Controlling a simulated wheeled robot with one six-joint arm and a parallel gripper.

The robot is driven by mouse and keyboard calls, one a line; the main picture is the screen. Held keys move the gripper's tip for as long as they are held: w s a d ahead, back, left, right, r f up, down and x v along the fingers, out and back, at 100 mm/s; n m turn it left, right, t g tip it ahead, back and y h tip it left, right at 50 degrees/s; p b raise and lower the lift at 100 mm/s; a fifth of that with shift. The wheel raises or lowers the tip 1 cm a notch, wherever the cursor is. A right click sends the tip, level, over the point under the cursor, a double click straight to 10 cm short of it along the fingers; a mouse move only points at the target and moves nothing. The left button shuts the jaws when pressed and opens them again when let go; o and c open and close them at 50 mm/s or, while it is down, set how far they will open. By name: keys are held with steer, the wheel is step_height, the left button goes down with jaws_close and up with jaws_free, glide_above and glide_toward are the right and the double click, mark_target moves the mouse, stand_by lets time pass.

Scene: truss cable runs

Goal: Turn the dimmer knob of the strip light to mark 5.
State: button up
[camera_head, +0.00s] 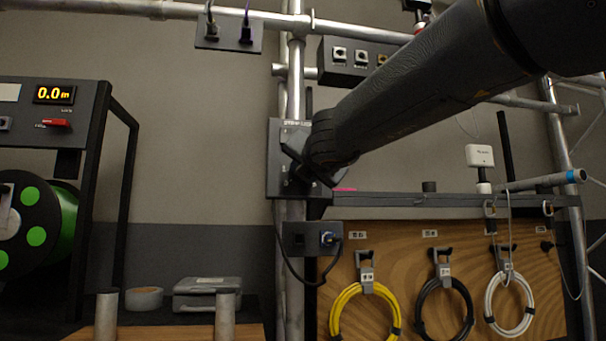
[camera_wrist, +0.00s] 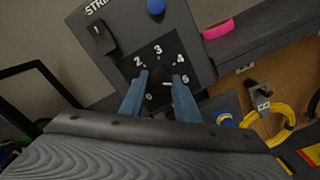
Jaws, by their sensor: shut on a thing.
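The strip light's dark control panel (camera_head: 273,157) hangs on the upright truss pole in the head view, partly hidden by my arm. In the wrist view the panel (camera_wrist: 125,22) shows tilted, with white marks around a dark dimmer knob (camera_wrist: 158,77). Marks 2, 3, 4 and 5 are legible. A short white line on the knob points right, roughly toward mark 5; the exact alignment is hard to tell. My gripper (camera_wrist: 158,88) has its two blue-grey fingers on either side of the knob and is shut on it. In the head view the fingers and knob are hidden.
A black switch (camera_wrist: 101,38) and a blue round part (camera_wrist: 155,6) sit on the same panel. A pink object (camera_wrist: 218,29) lies on the ledge beside it. Below, a socket box (camera_head: 300,240) and a yellow cable coil (camera_head: 343,300) are close by.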

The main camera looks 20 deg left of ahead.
steer(key=shift+a+f, duration=0.1)
steer(key=shift+f, duration=0.05)
steer(key=o, duration=1)
steer(key=shift+o, duration=0.2)
steer(key=v, duration=0.8)
steer(key=shift+w, duration=0.1)
